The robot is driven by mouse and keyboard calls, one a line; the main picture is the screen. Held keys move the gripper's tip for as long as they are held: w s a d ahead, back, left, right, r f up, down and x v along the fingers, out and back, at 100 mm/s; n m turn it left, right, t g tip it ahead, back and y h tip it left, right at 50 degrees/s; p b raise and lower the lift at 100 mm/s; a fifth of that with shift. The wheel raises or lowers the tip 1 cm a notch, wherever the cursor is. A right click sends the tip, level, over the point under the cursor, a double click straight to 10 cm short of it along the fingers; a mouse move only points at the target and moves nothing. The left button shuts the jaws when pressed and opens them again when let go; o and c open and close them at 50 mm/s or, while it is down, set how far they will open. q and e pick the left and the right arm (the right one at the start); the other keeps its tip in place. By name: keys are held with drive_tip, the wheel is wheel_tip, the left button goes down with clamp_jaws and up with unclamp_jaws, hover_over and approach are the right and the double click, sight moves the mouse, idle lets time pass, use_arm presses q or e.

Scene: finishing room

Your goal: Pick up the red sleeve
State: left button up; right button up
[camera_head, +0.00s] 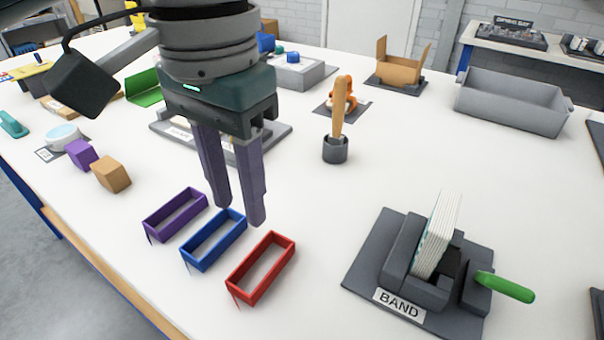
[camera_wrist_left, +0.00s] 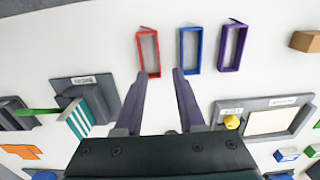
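The red sleeve (camera_head: 262,269) is an open rectangular frame lying on the white table, rightmost of three sleeves in the head view. In the left wrist view the red sleeve (camera_wrist_left: 149,52) lies ahead of the left fingertips, a little to the left. My left gripper (camera_head: 241,215) points down above the table, beyond the sleeves and near the far end of the blue sleeve (camera_head: 213,240). Its fingers are apart with nothing between them, as the left wrist view also shows (camera_wrist_left: 160,73). My right gripper is not in view.
A purple sleeve (camera_head: 175,215) lies left of the blue one. The dark BAND fixture (camera_head: 369,267), with a green handle (camera_head: 505,287) and a white stack, stands to the right. Purple (camera_head: 81,154) and tan (camera_head: 111,174) blocks sit at left. The table between red sleeve and fixture is clear.

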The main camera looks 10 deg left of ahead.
sight(250, 254)
use_arm(q)
wheel_tip(250, 254, down, 8)
drive_tip(key=shift+s+d+f+b, duration=0.1)
drive_tip(key=shift+b, duration=0.4)
clamp_jaws()
